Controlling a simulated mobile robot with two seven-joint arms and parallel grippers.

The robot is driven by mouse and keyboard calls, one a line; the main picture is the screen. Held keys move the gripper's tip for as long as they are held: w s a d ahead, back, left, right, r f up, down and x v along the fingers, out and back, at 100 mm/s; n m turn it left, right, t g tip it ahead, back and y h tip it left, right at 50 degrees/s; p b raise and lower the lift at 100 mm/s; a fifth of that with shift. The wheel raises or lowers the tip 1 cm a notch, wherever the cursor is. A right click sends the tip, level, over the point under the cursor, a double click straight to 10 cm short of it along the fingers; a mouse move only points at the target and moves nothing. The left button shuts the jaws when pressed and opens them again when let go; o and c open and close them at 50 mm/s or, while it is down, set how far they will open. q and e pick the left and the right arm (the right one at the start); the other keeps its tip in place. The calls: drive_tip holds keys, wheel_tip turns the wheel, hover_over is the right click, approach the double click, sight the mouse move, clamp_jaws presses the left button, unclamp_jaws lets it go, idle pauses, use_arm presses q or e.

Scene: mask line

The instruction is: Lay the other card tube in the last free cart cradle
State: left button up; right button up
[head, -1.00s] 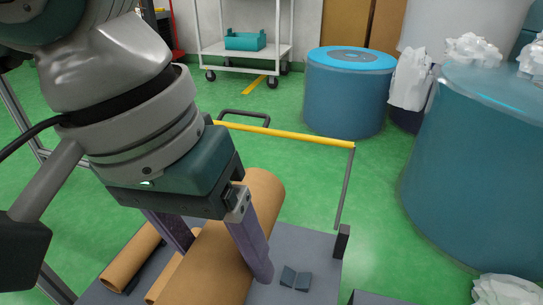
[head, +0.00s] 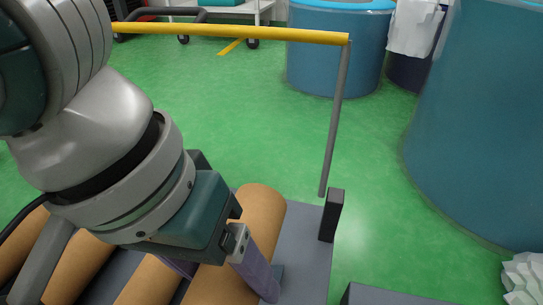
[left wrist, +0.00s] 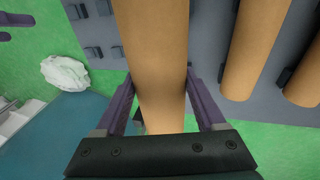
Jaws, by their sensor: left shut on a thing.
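My left gripper (head: 225,272) is shut on a brown card tube (head: 262,208), its purple fingers on either side. In the left wrist view the gripper (left wrist: 160,80) has the tube (left wrist: 155,45) running between its fingers. The tube appears over the grey cart deck (head: 305,238); its exact height is hard to tell. Beside it in the left wrist view, small dark cradle blocks (left wrist: 90,53) stand bare in pairs. Other card tubes lie on the deck, one (left wrist: 255,45) nearest the held tube and another (left wrist: 303,75) farther right. My right gripper is out of view.
The cart's yellow handle bar (head: 235,32) crosses the far side, on a grey post (head: 335,120) near a black corner block (head: 332,215). Blue drums (head: 335,50) and a larger blue container (head: 480,130) stand beyond and right. Green floor between is clear.

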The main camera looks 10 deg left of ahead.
use_arm(q)
wheel_tip(320, 180, down, 9)
drive_tip(key=b, duration=0.6)
drive_tip(key=shift+r+b, duration=0.2)
drive_tip(key=shift+b, duration=0.15)
drive_tip(key=shift+w+f+b, duration=0.1)
drive_tip(key=shift+f+b, duration=0.65)
drive_tip(key=shift+b, duration=0.05)
drive_tip(key=shift+f+b, duration=0.3)
drive_tip(key=shift+f, duration=0.15)
drive_tip(key=o, duration=1.4)
drive_tip(key=shift+c, duration=0.2)
drive_tip(key=shift+r, duration=0.1)
